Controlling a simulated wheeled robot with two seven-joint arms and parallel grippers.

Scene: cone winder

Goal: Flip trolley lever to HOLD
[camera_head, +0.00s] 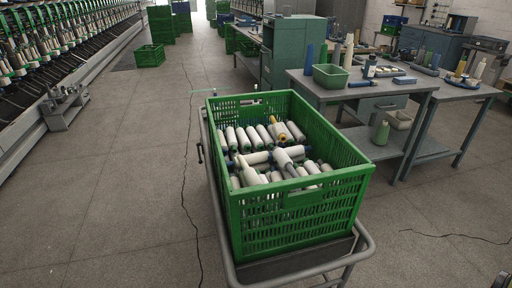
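The trolley (368,243) is a grey tube-framed cart in the middle foreground, with its rounded rail towards me. A green slatted crate (300,215) sits on it, filled with white yarn bobbins (285,160). A small dark part (200,152) sticks out at the trolley's left side; I cannot tell whether it is the lever. No HOLD marking can be read. The crate hides much of the trolley's deck and far end. Neither of my grippers is in view.
Work tables (375,93) with a green bin (330,77), cones and tools stand to the right. A long spinning machine (60,65) runs along the left. Green crates (150,55) stand at the back. The floor left of the trolley is clear.

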